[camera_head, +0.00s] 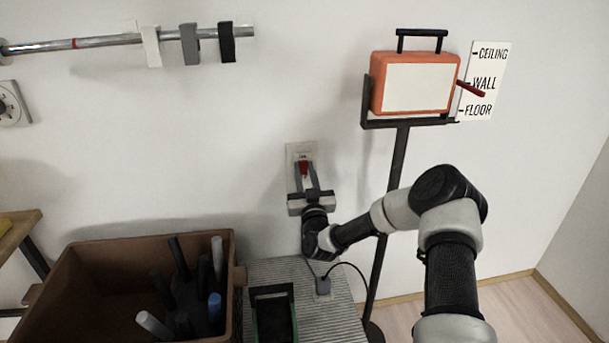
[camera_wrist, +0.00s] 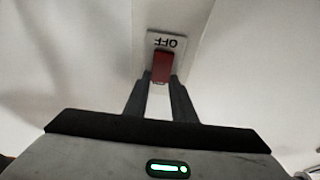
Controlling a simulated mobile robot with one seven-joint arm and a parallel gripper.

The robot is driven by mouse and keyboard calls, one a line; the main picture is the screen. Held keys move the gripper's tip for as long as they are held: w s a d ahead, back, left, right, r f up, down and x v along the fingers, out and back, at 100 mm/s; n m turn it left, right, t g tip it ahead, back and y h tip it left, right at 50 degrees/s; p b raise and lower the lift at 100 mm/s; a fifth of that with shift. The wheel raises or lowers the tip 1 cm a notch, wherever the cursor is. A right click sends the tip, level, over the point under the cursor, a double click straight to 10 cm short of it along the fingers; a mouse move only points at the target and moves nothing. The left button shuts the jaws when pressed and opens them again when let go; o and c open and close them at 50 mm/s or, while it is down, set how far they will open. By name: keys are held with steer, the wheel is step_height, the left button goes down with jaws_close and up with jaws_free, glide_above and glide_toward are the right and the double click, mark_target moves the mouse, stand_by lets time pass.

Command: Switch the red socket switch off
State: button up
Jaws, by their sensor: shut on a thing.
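The red socket switch (camera_head: 303,168) sits on a pale wall plate (camera_head: 301,150) in the middle of the head view. In the wrist view the red switch (camera_wrist: 162,67) stands just below upside-down "OFF" lettering on the plate (camera_wrist: 167,42). My gripper (camera_head: 304,175) reaches up to the wall from below. In the wrist view its two dark fingertips (camera_wrist: 161,80) stand on either side of the switch and are shut on it. The fingers hide the sides of the switch, and I cannot tell its exact position.
A brown crate (camera_head: 70,275) with several rods stands at the lower left. A ribbed grey surface (camera_head: 340,307) holds a dark green-edged tray (camera_head: 272,320). An orange case (camera_head: 416,83) sits on a stand right of the switch. A rail (camera_head: 105,40) runs along the upper left wall.

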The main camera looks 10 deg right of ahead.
steer(key=shift+f, duration=0.2)
steer(key=o, duration=0.9)
steer(key=shift+o, duration=0.8)
steer(key=shift+r, duration=0.15)
steer(key=p+v, duration=0.1)
steer(key=v, duration=1.6)
steer(key=shift+s+p, duration=0.25)
steer(key=shift+p, duration=0.15)
